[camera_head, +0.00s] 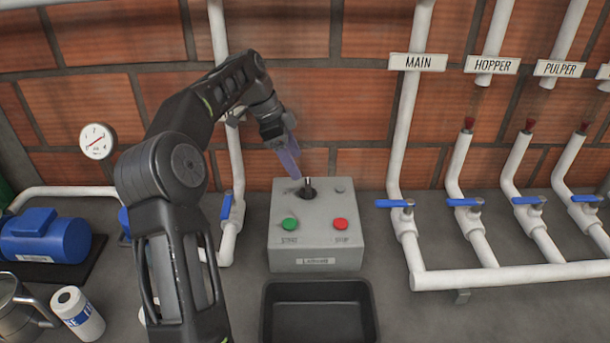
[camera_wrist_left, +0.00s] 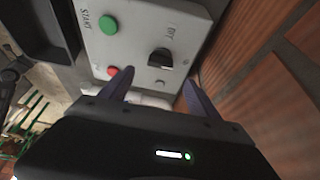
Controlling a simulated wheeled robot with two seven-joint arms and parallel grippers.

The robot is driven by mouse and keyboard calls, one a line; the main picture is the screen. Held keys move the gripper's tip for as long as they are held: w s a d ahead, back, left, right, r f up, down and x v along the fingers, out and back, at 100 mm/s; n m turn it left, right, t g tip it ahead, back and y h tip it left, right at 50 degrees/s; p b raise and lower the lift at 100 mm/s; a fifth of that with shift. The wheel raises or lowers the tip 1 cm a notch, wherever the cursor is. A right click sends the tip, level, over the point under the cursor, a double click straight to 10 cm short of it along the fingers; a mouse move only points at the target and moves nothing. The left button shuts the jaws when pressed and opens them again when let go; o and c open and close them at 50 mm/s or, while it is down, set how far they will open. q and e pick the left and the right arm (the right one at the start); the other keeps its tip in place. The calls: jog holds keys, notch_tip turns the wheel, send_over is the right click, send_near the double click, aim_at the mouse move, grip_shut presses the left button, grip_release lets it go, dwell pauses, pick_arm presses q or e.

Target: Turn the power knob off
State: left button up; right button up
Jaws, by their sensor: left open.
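The power knob (camera_head: 307,190) is a black rotary knob on the top rear of a grey control box (camera_head: 285,255). In the left wrist view the knob (camera_wrist_left: 160,60) shows beyond the gap between my fingertips, with small lettering beside it that I cannot read surely. My left gripper (camera_head: 296,172) has purple fingers, points down and stands just behind and left of the knob in the head view. In the wrist view the left gripper (camera_wrist_left: 159,77) is open and empty. I cannot tell whether a fingertip touches the knob. My right gripper is not in view.
A green START button (camera_head: 289,224) and a red STOP button (camera_head: 340,224) sit in front of the knob. A black tray (camera_head: 318,282) lies before the box. White pipes with blue valve handles (camera_head: 394,203) stand to both sides. A brick wall (camera_head: 360,110) rises behind.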

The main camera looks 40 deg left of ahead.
aim_at(307, 184)
pick_arm(q)
jog(key=shift+p+x, duration=0.3)
jog(key=shift+x, duration=3.65)
jog(key=shift+c, duration=0.4)
jog(key=c, duration=1.3)
